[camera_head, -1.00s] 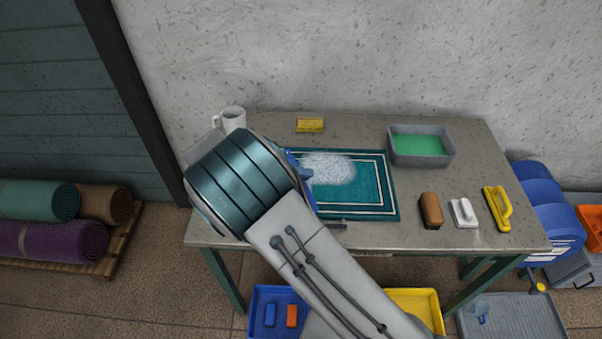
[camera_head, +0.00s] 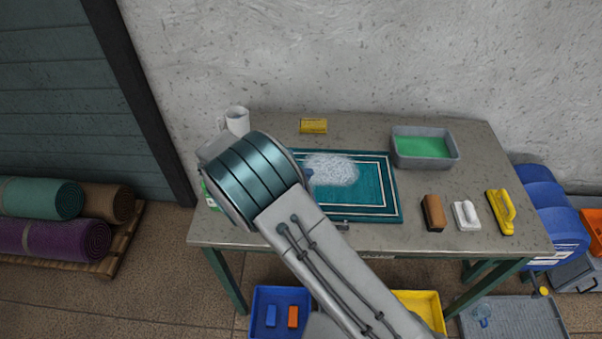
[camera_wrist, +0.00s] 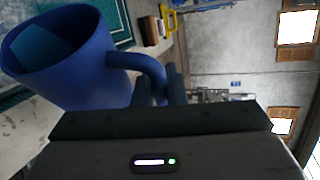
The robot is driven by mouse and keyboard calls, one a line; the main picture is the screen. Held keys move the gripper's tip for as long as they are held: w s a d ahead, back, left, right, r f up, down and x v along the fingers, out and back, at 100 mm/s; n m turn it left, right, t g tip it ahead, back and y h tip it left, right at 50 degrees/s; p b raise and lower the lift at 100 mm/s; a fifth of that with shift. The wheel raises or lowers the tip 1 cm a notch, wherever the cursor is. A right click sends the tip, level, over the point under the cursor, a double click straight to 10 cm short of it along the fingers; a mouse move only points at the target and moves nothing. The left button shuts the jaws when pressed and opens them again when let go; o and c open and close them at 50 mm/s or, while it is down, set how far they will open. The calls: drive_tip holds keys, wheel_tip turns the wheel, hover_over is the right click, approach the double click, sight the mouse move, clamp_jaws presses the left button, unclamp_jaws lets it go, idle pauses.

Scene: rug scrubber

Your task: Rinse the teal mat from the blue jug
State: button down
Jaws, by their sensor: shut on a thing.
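The teal mat (camera_head: 373,205) lies flat on the table, with a patch of white foam (camera_head: 331,169) on its upper part. The blue jug (camera_wrist: 88,75) fills the left of the wrist view, its open mouth facing up-left in that picture. My gripper (camera_wrist: 160,88) is shut on the jug's handle. In the head view my wrist hides nearly all of the jug and the gripper; only a small blue bit shows beside the foam. The mat also shows behind the jug in the wrist view (camera_wrist: 121,22). I cannot tell the jug's exact tilt, and no stream of water shows.
A grey tub of green liquid (camera_head: 424,163) stands at the back right. A brown brush (camera_head: 433,212), a white-handled tool (camera_head: 466,215) and a yellow-handled tool (camera_head: 501,211) lie right of the mat. A white mug (camera_head: 237,121) and yellow sponge (camera_head: 313,126) sit at the back.

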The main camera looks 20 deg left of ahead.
drive_tip(key=shift+s+d+r+m+t+y, duration=0.3)
drive_tip(key=shift+s+d+r+m+y, duration=0.15)
drive_tip(key=shift+m, duration=0.25)
drive_tip(key=shift+s+d+r+m+t+y+b, duration=0.25)
drive_tip(key=shift+s+d+m+y+b, duration=0.1)
drive_tip(key=shift+m+y, duration=0.2)
drive_tip(key=shift+s+d+r+m+t+y+b, duration=0.2)
drive_tip(key=shift+d+m+t+y+b, duration=0.15)
drive_tip(key=shift+m, duration=0.3)
drive_tip(key=f+m+y+b, duration=0.1)
drive_tip(key=b, duration=0.2)
drive_tip(key=shift+f, duration=0.3)
drive_tip(key=m+b, duration=0.1)
drive_tip(key=m+t+y+b, duration=0.1)
drive_tip(key=b, duration=0.1)
drive_tip(key=shift+f, duration=0.3)
drive_tip(key=shift+r+m+t+b, duration=0.1)
drive_tip(key=shift+m+t+b, duration=0.2)
drive_tip(key=shift+t+b, duration=0.15)
drive_tip(key=shift+w+a+f+y+b, duration=0.15)
drive_tip(key=shift+f+y+b, duration=0.2)
drive_tip(key=shift+b, duration=0.4)
drive_tip(key=shift+r, duration=0.2)
